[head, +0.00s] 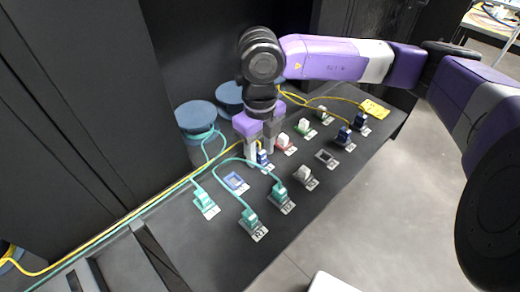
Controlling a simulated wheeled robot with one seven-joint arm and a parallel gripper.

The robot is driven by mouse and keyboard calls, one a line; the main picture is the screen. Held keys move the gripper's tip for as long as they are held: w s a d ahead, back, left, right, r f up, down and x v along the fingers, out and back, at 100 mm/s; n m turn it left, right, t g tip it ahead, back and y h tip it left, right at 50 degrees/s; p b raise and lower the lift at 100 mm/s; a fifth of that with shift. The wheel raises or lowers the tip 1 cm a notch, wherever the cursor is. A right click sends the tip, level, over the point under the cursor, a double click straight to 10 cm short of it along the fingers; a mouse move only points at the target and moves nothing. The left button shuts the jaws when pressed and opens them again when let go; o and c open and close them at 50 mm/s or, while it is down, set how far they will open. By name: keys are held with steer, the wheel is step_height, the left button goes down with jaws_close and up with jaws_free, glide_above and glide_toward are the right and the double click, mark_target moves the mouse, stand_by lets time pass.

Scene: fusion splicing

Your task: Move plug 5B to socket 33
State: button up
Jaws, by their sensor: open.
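My gripper (260,153) points down over the panel with its jaws open. Its fingertips are on either side of a blue plug (263,158), which is partly hidden; I cannot tell whether they touch it. A yellow cable appears to run close to this plug. An empty socket with a blue frame (235,181) lies to the front left of the gripper. Another empty socket with a dark opening (326,157) lies to the right. The labels are too small to read, so I cannot tell which plug is 5B or which socket is 33.
Teal plugs with cables (204,198) stand at the front left; one cable arches close to the gripper. Blue spools (195,115) stand behind the panel (205,245).

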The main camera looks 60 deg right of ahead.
steer(key=shift+r, duration=3.9)
